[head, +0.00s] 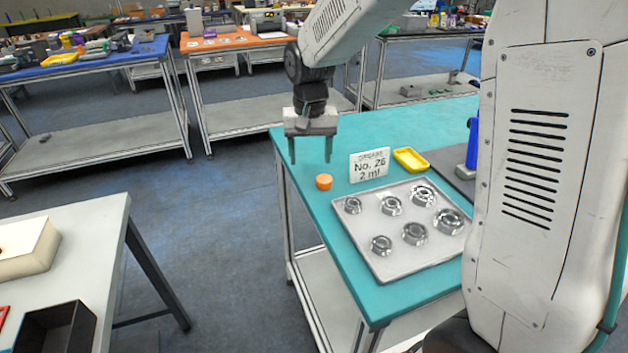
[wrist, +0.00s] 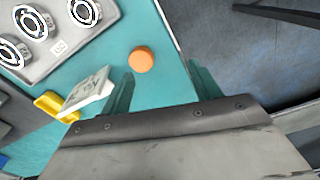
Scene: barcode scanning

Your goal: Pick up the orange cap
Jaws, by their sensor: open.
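The orange cap (head: 323,182) is a small round piece lying on the teal table (head: 400,292), near its left edge. In the wrist view the cap (wrist: 141,60) sits ahead of my gripper, between the lines of its two fingers. My gripper (head: 310,158) points down above the table, just behind and slightly left of the cap in the head view. Its fingers (wrist: 162,92) are apart with nothing between them. The cap is not touched by the fingers.
A white sign (head: 369,165) reading "No. 26 2 ml" stands close right of the cap. A grey tray (head: 376,262) with several metal round parts lies in front. A yellow dish (head: 411,160) and a blue object (head: 472,145) are further right. The table's edge is close by on the left.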

